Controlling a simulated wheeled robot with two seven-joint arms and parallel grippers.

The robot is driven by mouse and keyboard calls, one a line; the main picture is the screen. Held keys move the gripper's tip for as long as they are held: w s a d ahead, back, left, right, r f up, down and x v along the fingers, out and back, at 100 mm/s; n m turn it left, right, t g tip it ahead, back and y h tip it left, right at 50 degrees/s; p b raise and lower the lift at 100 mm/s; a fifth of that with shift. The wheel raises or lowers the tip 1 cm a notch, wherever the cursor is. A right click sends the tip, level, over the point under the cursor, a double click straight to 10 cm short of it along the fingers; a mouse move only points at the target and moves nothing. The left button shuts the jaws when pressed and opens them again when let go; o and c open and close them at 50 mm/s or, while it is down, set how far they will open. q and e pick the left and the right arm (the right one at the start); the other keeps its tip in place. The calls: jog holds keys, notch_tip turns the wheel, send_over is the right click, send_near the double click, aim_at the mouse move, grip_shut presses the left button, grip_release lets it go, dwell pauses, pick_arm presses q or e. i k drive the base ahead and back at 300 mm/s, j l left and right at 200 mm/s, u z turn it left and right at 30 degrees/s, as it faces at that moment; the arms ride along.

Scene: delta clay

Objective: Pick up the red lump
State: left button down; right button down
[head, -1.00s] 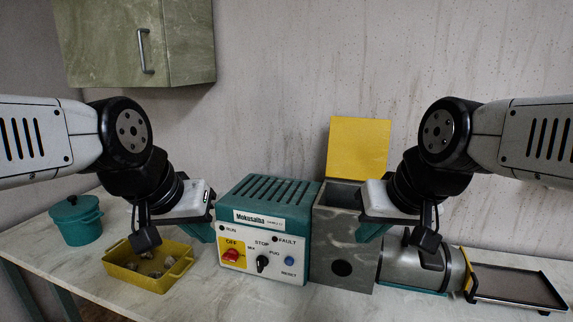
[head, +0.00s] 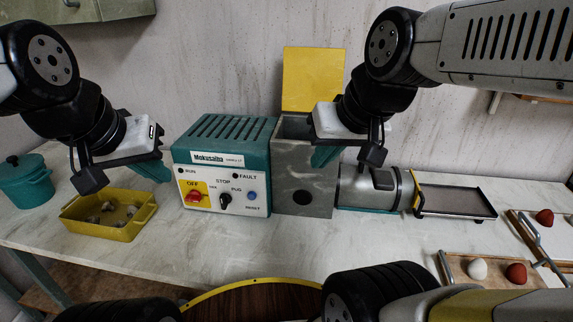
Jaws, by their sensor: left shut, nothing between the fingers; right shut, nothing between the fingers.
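Two red lumps are at the right of the head view. One red lump (head: 517,273) lies on the near wooden tray (head: 452,272), to the right of a white lump (head: 478,268). Another red lump (head: 544,217) lies farther back, on a second tray (head: 522,226) cut by the picture edge. My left gripper (head: 154,172) is shut and empty, above the table near the yellow pan. My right gripper (head: 324,158) is shut and empty, in front of the grey box, well left of both red lumps.
A teal control box (head: 225,165), a grey box (head: 304,180) with a raised yellow lid and a metal cylinder machine (head: 368,188) with a dark tray (head: 455,196) line the wall. A yellow pan (head: 95,228) and teal pot (head: 25,182) stand left. The table's front middle is clear.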

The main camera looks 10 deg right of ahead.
aim_at(517, 273)
jog(key=z, duration=2.45)
jog(key=i+l+u, duration=0.35)
jog(key=l, duration=0.2)
